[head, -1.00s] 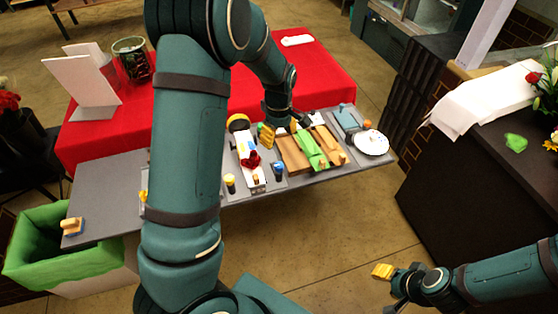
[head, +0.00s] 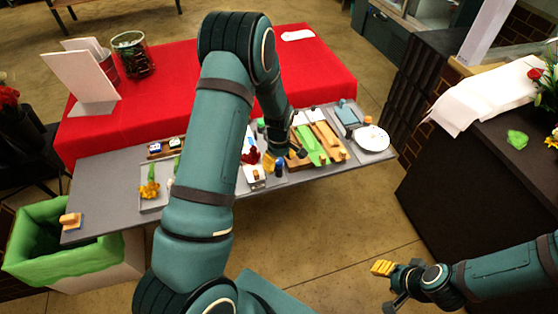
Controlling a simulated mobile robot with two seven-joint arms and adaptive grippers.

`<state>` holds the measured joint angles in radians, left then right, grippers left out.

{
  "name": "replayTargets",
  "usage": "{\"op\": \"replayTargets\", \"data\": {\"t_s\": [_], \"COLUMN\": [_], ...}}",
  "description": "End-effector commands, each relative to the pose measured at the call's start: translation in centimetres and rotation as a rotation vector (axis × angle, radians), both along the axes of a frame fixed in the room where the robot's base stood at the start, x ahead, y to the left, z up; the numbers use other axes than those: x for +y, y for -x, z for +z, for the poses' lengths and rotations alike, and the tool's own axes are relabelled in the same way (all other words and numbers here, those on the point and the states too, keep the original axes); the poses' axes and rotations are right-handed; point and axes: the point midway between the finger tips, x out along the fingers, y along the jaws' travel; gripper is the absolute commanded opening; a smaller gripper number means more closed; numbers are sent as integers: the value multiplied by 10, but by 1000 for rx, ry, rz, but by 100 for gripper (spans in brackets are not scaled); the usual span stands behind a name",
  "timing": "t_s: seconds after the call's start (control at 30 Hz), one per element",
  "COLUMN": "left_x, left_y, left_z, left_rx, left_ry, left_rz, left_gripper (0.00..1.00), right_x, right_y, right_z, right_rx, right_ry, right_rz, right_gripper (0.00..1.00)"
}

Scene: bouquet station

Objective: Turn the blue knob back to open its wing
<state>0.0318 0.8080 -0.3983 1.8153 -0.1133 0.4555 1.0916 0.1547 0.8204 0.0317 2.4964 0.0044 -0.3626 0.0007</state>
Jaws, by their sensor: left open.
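The blue knob (head: 279,169) stands at the front edge of the grey table, right of a small white fixture (head: 255,178) with a red flower on it. My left gripper (head: 284,157) is open, pointing down just above and behind the blue knob. Its yellow fingertip pad is close to the knob; I cannot tell whether they touch. A wooden board with a green strip (head: 309,146) lies right of the gripper. Which part is the blue knob's wing is not clear. My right gripper (head: 391,283) is off the table at the lower right, and its jaw gap is unclear.
A white plate (head: 371,139) and a blue-grey device (head: 347,117) are at the right. A tray (head: 150,204) with a yellow flower is at the left, partly behind my arm. A green-lined bin (head: 45,265) stands at the left front.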

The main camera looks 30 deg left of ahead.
Motion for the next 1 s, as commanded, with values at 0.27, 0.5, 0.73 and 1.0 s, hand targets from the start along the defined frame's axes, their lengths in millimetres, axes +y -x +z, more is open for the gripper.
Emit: {"op": "replayTargets", "data": {"t_s": [0.27, 0.5, 0.73, 1.0], "left_x": [0, 0, 0, 0], "left_y": [0, 0, 0, 0], "left_z": [0, 0, 0, -2], "left_rx": [-1, -1, -1, -2], "left_ry": [0, 0, 0, 1], "left_rz": [0, 0, -21, -153], "left_gripper": [52, 0, 0, 0], "right_x": [0, 0, 0, 0], "right_y": [0, 0, 0, 0], "right_z": [0, 0, -2, -10], "right_rx": [0, 0, 0, 0], "right_ry": [0, 0, 0, 1], "right_rz": [0, 0, 0, 0], "right_gripper": [47, 47, 47, 47]}}
